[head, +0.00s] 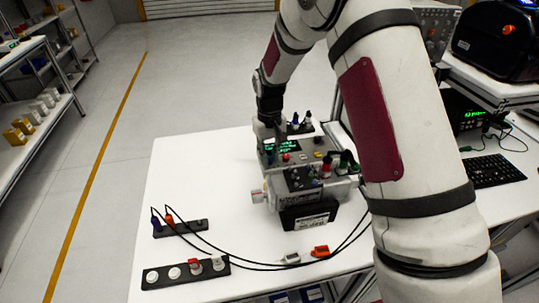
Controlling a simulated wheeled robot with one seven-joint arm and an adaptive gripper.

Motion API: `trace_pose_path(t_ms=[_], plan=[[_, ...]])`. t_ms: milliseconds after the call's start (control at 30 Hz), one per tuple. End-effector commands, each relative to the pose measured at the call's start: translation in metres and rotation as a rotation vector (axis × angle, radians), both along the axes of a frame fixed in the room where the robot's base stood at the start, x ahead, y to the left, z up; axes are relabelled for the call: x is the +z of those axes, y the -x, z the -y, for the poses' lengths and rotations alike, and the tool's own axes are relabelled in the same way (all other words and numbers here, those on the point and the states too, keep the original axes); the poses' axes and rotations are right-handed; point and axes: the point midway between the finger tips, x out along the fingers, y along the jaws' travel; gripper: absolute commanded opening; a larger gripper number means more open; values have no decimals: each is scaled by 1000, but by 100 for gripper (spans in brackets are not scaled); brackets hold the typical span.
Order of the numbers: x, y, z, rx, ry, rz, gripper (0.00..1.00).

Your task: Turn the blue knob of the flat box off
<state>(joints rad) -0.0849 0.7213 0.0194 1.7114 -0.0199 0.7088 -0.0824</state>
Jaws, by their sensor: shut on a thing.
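An instrument box (258,195) with a green display stands on the white table, with several small knobs and switches on top. A flatter dark panel (300,180) with small controls sits at its front. My gripper (277,143) points down at the box's back left, close by the display. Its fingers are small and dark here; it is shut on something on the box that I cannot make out. I cannot pick out the blue knob for certain. A small dark-blue piece (295,119) stands just right of the gripper, behind the display.
A red knob (326,168) and a green-topped part (344,159) stand to the right. Black cables (215,252) run from a small strip (181,228) across the table front. A black strip with buttons (184,272) lies front left.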

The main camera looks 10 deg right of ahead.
Motion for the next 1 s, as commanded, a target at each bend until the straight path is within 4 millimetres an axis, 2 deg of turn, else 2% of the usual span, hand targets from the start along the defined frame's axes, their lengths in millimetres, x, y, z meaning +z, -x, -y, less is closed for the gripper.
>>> trace_pose_path(t_ms=[33,100,133,400,533,667,1000], plan=[[0,0,-1,1,-1,1,22],[0,0,-1,0,-1,0,38],[0,0,-1,0,-1,0,40],[0,0,0,0,0,0,40],[8,-1,0,-1,-1,3,40],[27,-1,0,-1,-1,5,40],[94,-1,-1,0,-1,4,40]])
